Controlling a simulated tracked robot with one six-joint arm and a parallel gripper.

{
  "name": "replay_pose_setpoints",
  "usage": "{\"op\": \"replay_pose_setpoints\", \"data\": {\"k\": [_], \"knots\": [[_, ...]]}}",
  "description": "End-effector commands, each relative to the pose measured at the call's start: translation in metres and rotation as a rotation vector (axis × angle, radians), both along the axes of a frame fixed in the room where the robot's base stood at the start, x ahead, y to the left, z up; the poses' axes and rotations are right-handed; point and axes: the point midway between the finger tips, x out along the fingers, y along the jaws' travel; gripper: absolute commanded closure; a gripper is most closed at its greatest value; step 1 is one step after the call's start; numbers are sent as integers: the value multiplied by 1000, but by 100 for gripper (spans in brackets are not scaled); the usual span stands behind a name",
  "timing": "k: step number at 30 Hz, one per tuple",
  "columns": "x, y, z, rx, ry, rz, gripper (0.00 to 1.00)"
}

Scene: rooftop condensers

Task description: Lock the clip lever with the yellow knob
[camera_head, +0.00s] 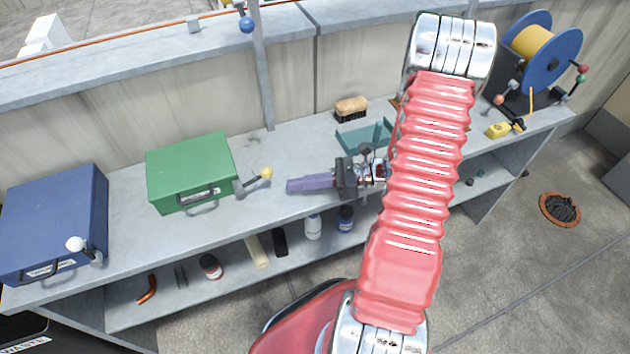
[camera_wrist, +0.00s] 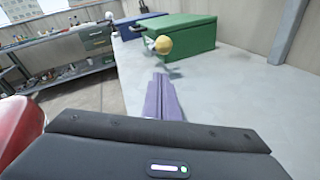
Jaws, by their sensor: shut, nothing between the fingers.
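The clip lever's yellow knob (camera_head: 266,173) sits at the end of a short grey arm (camera_head: 252,181). The arm slants up and right from a grey clip (camera_head: 240,190) at the front right corner of the green case (camera_head: 190,170). My gripper (camera_head: 289,186) has purple fingers, shut and empty, pointing left toward the knob. The tips are a short way right of the knob, apart from it. In the wrist view the yellow knob (camera_wrist: 163,45) stands ahead of the fingertips (camera_wrist: 160,76), in front of the green case (camera_wrist: 185,35). The clip is partly hidden behind the knob there.
A blue case (camera_head: 55,220) with a white-knobbed lever (camera_head: 76,244) stands at left. A brush (camera_head: 351,109) and a teal tray (camera_head: 352,137) lie behind my gripper. A blue-knobbed lever (camera_head: 246,24) is on the post. Bottles stand on the lower shelf.

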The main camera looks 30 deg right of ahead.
Motion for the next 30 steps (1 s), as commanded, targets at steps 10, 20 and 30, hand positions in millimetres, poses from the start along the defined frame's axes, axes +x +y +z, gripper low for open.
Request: {"op": "replay_pose_setpoints", "data": {"k": [10,20,30], "knots": [[21,20,21,-2,-3,0,100],[22,20,22,-1,-2,-1,100],[21,16,25,-23,1,-11,100]]}}
